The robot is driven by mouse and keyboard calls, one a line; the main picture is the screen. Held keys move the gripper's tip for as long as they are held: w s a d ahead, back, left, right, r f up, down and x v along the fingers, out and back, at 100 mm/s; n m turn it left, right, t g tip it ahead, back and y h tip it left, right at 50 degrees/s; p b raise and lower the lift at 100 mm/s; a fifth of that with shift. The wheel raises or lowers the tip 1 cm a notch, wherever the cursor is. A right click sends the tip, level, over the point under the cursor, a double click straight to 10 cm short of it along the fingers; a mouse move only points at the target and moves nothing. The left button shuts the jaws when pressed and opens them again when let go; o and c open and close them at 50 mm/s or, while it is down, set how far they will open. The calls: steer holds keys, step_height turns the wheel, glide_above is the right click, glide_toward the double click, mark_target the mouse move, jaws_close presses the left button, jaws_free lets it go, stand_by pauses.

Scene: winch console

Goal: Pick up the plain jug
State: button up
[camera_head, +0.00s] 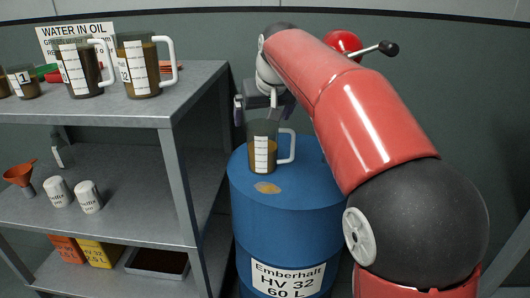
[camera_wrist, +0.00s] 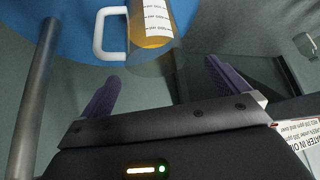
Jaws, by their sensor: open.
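A clear jug (camera_head: 262,148) with a white handle, a white scale label and amber liquid in its lower part stands upright on the blue drum (camera_head: 330,235). I see no number on it. In the wrist view the jug (camera_wrist: 152,28) is at the top middle, its handle to the left. My gripper (camera_head: 264,108) is close above and behind the jug's rim in the head view. In the wrist view its two fingers (camera_wrist: 165,92) are spread and empty, with the jug beyond their tips. Two similar handled jugs with darker liquid, (camera_head: 80,68) and (camera_head: 140,65), stand on the top shelf.
A grey shelf unit (camera_head: 120,107) stands left of the drum. A tan spill (camera_head: 267,187) lies in front of the jug.

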mark_target(262, 127)
steer(key=x, duration=0.3)
steer(key=b+x, duration=0.1)
steer(key=shift+s+d+f, duration=0.15)
steer(key=shift+d+f, duration=0.1)
steer(key=shift+f, duration=0.2)
steer(key=shift+w+f, duration=0.25)
steer(key=c, duration=2)
steer(key=shift+r, duration=0.1)
steer(key=shift+c, duration=0.2)
steer(key=shift+r, duration=0.1)
